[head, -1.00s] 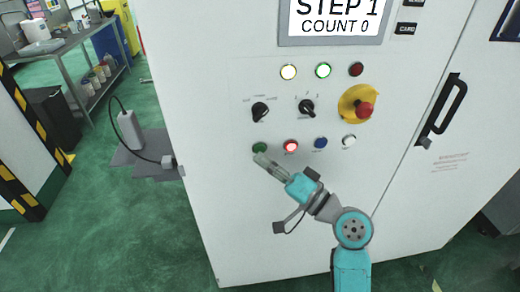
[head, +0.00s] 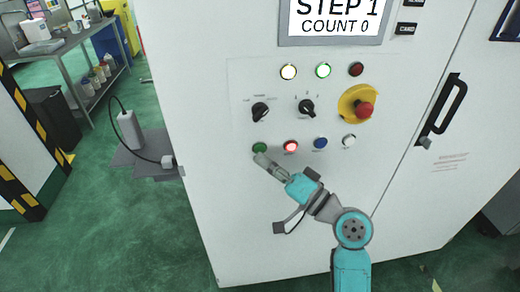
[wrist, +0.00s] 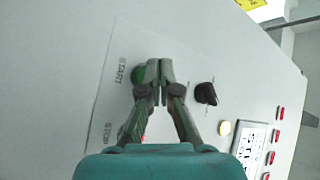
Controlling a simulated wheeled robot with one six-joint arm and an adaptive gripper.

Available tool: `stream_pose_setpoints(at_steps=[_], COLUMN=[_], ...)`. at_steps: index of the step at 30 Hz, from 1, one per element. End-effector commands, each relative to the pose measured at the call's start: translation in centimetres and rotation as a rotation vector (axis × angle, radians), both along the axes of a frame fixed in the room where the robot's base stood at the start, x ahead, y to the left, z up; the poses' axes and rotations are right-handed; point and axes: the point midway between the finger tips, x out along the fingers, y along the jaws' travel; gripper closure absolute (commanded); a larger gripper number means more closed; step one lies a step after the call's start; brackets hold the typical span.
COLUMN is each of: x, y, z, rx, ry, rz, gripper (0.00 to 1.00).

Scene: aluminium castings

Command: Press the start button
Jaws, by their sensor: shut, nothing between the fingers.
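The green start button (head: 259,148) is at the left end of the lower button row on the white cabinet's panel. In the wrist view the start button (wrist: 139,75) shows beside the fingertips, partly hidden by them, near the START label. My gripper (head: 261,160) is shut and empty, its tips at the button's lower edge in the head view. In the wrist view my gripper (wrist: 153,68) has its fingertips together. I cannot tell whether the tips touch the button. The display (head: 333,18) reads STEP 1, COUNT 0.
A lit red button (head: 291,146), a blue button (head: 320,143) and a white button (head: 349,141) sit to the right in the row. Above are two black selector knobs and a red emergency stop (head: 364,110) on yellow. A black door handle (head: 441,108) sticks out at right.

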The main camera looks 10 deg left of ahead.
Motion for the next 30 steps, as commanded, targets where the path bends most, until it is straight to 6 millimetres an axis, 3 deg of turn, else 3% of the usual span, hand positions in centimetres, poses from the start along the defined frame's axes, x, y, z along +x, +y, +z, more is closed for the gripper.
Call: stream_pose_setpoints(at_steps=[30], x=[0.96], y=[0.28], z=[0.03], rx=[0.0], ry=[0.0], rz=[0.0], gripper=[1.0])
